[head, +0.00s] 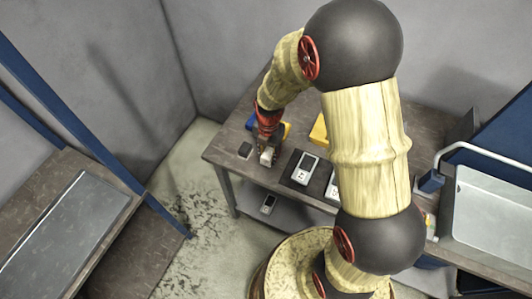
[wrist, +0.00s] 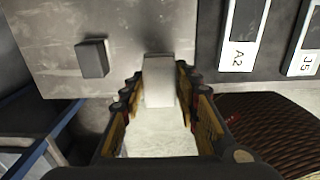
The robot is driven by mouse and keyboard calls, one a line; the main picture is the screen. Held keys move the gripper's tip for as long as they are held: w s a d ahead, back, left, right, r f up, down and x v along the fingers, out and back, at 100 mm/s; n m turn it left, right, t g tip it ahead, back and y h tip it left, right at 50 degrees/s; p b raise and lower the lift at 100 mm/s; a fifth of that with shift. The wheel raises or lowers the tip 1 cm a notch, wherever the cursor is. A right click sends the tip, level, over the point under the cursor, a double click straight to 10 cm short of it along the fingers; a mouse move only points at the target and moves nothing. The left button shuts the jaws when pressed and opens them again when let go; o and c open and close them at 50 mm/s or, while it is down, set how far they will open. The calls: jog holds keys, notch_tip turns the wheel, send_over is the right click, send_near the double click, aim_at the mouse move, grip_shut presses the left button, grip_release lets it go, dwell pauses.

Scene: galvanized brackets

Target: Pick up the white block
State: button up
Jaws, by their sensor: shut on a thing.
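The white block (wrist: 159,80) is a pale upright box between the fingers of my gripper (wrist: 160,84) in the wrist view. My gripper is shut on it, with one finger on each side. In the head view the white block (head: 266,156) shows small under my gripper (head: 266,148), near the front left part of the table (head: 228,150). I cannot tell whether the block still touches the table top.
A dark grey block (wrist: 92,58) lies just left of the white block. To the right are devices labelled A2 (wrist: 242,32) and J5 (wrist: 303,45) on a dark mat. A yellow object (head: 319,130) stands behind. A metal sink (head: 492,215) is at far right.

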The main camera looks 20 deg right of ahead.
jog(key=s+r+p, duration=0.1)
jog(key=s+r, duration=0.6)
jog(key=s, duration=0.4)
jog(key=shift+s, duration=0.25)
jog(key=o, duration=0.6)
jog(key=shift+c, duration=0.2)
jog(key=c, duration=0.4)
